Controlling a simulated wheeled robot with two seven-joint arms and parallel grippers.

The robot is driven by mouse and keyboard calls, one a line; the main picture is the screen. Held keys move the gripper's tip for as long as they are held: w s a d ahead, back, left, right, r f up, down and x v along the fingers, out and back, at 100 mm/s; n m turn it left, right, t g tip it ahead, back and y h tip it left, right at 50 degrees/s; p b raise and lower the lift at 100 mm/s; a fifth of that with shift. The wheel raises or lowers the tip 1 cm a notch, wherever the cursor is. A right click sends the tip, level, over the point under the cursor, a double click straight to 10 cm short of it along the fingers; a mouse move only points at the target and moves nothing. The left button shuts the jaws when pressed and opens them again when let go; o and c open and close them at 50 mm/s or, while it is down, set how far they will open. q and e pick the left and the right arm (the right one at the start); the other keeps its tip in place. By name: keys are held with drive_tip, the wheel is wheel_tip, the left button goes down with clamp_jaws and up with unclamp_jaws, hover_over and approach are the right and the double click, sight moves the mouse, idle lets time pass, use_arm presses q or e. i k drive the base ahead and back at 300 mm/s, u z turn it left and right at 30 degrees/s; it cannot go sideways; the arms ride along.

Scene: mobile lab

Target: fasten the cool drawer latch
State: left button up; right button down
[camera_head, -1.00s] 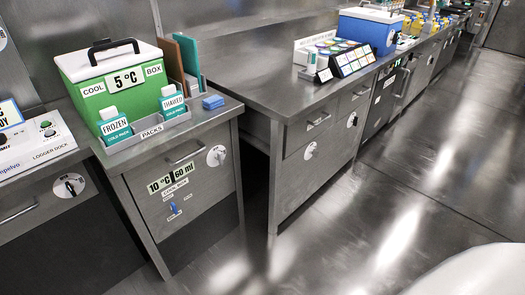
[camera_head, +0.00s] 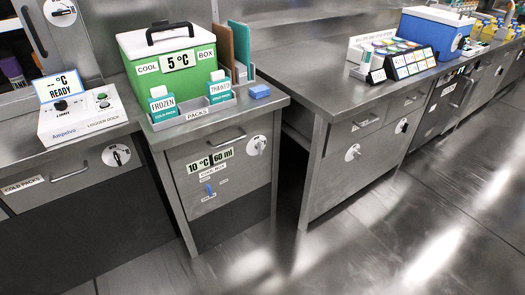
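A grey drawer front (camera_head: 195,158) sits in the bench under the green cool box (camera_head: 170,68). It has a bar handle (camera_head: 226,137) and a round white latch plate (camera_head: 257,145) with a small pale lever at its upper right. I cannot tell from here whether that latch is fastened. The drawer looks flush with the bench. Labels reading "10 °C" and "60 ml" (camera_head: 210,160) and a small blue lever (camera_head: 209,190) are on the front below. Neither of my grippers is in view.
A cold packs drawer (camera_head: 60,183) with a black-levered round latch (camera_head: 116,155) is at left, below a logger dock (camera_head: 88,115). A steel bench (camera_head: 320,85) with more latched drawers and a blue box (camera_head: 433,32) is at right. The floor (camera_head: 380,235) in front is clear.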

sight(258, 147)
drive_tip(key=z, duration=0.8)
drive_tip(key=k, duration=1.05)
drive_tip(key=z, duration=1.1)
drive_tip(key=i, duration=2.8)
drive_tip(key=u, duration=1.45)
drive_tip(key=i, duration=1.65)
drive_tip(key=u, duration=1.5)
drive_tip(key=i, duration=0.35)
drive_tip(key=u, duration=0.2)
